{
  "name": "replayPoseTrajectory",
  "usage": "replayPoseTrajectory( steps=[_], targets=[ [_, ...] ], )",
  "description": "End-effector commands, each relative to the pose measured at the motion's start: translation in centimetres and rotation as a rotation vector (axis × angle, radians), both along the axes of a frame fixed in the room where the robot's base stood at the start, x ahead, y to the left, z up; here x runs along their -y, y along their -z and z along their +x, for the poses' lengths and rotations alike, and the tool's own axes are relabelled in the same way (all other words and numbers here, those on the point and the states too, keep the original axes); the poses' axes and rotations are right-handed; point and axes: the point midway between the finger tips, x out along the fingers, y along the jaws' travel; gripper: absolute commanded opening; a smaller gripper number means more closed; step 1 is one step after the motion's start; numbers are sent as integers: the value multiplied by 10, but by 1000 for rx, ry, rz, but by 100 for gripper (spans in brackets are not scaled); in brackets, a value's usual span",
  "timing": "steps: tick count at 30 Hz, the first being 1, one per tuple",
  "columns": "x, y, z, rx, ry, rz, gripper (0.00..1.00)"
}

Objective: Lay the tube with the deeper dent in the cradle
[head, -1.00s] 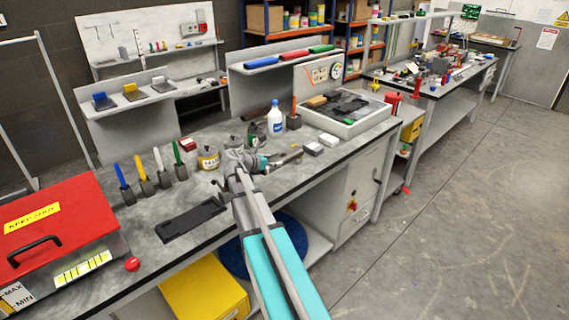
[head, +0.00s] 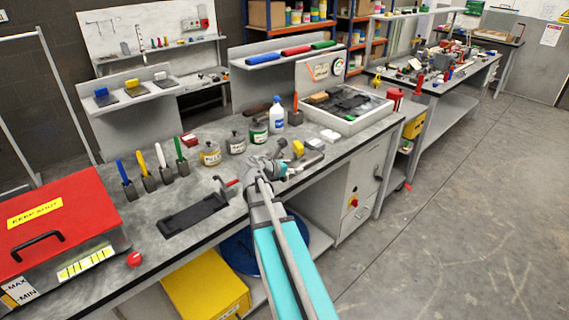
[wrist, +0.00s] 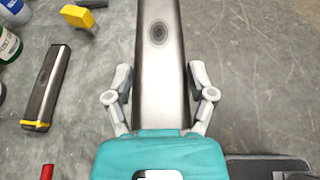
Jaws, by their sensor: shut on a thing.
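My gripper (wrist: 160,95) has its fingers on both sides of a grey metal tube (wrist: 165,60), with a dark round dent on its top face. In the head view my gripper (head: 266,170) is over the bench, and the held tube (head: 305,160) points right from it. A second grey tube (wrist: 46,85) with a yellow band at one end lies on the bench to the left in the wrist view; its dent is fainter. The long black cradle (head: 195,214) lies empty on the bench, left of my gripper. I cannot tell the height of the held tube.
A yellow block (head: 298,147) stands beyond the gripper. Jars, including a green one (head: 259,133), and a white bottle (head: 276,120) line the back. A red-handled upright piece (head: 232,183) is by the cradle. A red-lidded box (head: 60,225) stands at left.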

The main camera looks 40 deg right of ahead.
Motion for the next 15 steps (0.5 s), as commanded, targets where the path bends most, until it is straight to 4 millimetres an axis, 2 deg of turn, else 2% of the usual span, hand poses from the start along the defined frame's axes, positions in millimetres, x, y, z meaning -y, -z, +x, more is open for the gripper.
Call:
replayPoseTrajectory(
  steps=[5, 15],
  targets=[
    [5, 8, 15, 0, -1, -1, 12],
    [21, 34, 70, 0, -1, -1, 12]
  ],
)
